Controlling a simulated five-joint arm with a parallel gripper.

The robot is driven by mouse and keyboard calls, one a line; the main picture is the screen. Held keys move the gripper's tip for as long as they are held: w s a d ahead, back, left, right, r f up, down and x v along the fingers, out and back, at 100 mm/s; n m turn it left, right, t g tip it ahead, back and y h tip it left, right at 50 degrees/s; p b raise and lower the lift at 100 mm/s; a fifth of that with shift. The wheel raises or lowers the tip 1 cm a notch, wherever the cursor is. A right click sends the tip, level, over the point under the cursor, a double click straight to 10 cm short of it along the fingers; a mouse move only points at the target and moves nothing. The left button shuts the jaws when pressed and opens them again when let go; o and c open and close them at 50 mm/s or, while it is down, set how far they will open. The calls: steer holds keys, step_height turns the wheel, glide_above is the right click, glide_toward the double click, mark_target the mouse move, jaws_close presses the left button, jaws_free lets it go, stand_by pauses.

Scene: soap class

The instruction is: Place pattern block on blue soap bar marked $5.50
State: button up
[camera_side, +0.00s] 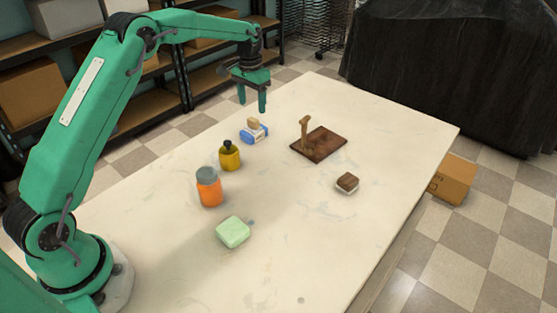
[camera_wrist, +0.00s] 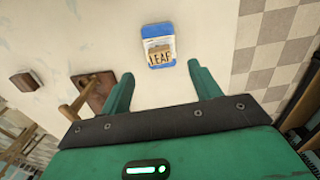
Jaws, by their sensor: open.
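A blue soap bar (camera_side: 249,138) with a white patch lies near the table's far left edge. A small tan block (camera_side: 253,122) appears to sit on top of it. No price is readable. My gripper (camera_side: 252,104) is open and empty, raised above the table, and appears beyond the bar in the side view. Its two fingers also show in the wrist view (camera_wrist: 160,72), apart from bar and block.
A wooden tool (camera_side: 305,135) stands on a brown board (camera_side: 325,150). A dark brown block (camera_side: 347,182) sits on a whitish bar. A yellow bottle (camera_side: 229,157), an orange jar (camera_side: 209,190) and a pale green bar (camera_side: 233,232) stand nearer. The table's right front is clear.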

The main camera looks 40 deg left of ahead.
mark_target(253, 120)
step_height(253, 120, up, 6)
steer(key=shift+f, duration=0.25)
steer(key=shift+r, duration=0.1)
stand_by(0.5)
steer(key=s+d+r+t, duration=0.1)
steer(key=s+d+r, duration=0.2)
steer(key=s+r, duration=0.45)
steer(key=s+d+r+t, duration=0.2)
steer(key=s+d+r, duration=0.3)
steer(key=s, duration=0.4)
steer(key=s+d+f+t, duration=0.1)
steer(key=s+f, duration=0.1)
steer(key=s, duration=0.8)
steer(key=s+d+f+t, duration=0.1)
steer(key=s+f, duration=0.1)
steer(key=s, duration=0.8)
steer(key=shift+t, duration=0.3)
